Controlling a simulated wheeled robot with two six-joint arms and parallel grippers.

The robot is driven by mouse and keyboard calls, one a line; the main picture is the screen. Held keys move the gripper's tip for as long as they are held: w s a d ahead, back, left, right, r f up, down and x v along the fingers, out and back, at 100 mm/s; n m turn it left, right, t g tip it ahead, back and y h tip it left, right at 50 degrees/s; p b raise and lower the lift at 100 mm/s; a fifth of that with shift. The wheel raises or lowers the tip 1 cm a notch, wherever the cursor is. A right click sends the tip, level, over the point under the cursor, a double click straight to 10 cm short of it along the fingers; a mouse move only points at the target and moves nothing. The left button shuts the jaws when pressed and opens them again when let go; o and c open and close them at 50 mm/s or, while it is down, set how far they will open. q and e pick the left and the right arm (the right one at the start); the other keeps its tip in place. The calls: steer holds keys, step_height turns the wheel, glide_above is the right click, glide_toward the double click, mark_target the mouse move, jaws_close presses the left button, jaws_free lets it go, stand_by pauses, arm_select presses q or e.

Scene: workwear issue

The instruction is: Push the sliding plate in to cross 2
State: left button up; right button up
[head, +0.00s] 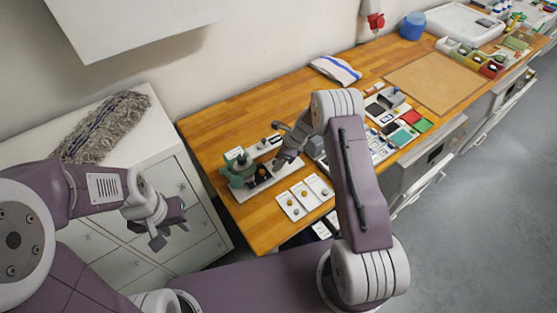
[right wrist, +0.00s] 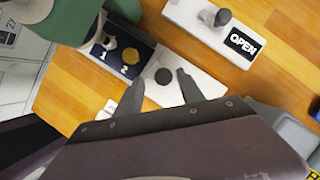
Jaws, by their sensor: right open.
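The sliding plate (right wrist: 187,84) is a pale plate with a round black knob (right wrist: 163,76) in the right wrist view. It adjoins a dark blue panel (right wrist: 112,58) with white marks and a yellow piece. The green press-like device (head: 239,168) stands over the panel's left side and hides part of it. Which mark is cross 2 cannot be read. My right gripper (right wrist: 160,92) is open, its fingers apart at either side of the knob; contact cannot be told. In the head view it (head: 281,163) is over the device's base. My left gripper (head: 170,236) looks open and empty beside the white drawers.
A white block with an OPEN label (right wrist: 243,43) and grey knob lies behind the plate. Several white cards (head: 305,196) with round pieces lie near the table's front edge. A grey mop head (head: 102,127) lies on the white cabinet (head: 152,126). Trays fill the table's right.

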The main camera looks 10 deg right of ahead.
steer(key=shift+a, duration=0.15)
steer(key=c, duration=0.4)
steer(key=shift+w+f, duration=0.2)
steer(key=shift+w, duration=0.2)
jaws_close()
steer(key=shift+s, duration=0.1)
